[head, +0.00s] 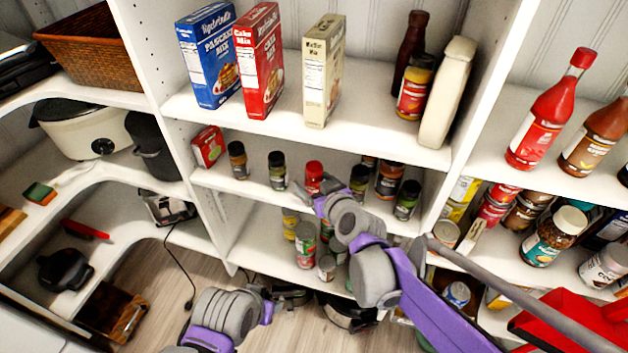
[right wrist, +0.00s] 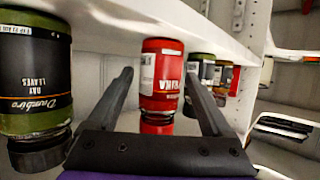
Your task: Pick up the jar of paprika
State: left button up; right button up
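The paprika jar (head: 314,172), red with a red lid, stands on the middle shelf among other spice jars. In the right wrist view, which shows the scene upside down, the red jar (right wrist: 161,82) is between the fingers of my right gripper (right wrist: 159,78). The fingers are open, with a gap visible on each side of the jar. In the head view my right gripper (head: 316,189) is at the jar and hides its lower part. My left arm shows at the bottom, but its gripper is not in view.
A bay leaves jar (right wrist: 36,85) stands close beside the gripper. Several other spice jars (head: 278,170) share the shelf (head: 228,188). The upper shelf (head: 290,122) with boxes overhangs them. Cans (head: 305,245) stand on the shelf below.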

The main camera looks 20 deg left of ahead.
grip_shut()
dwell(0.3)
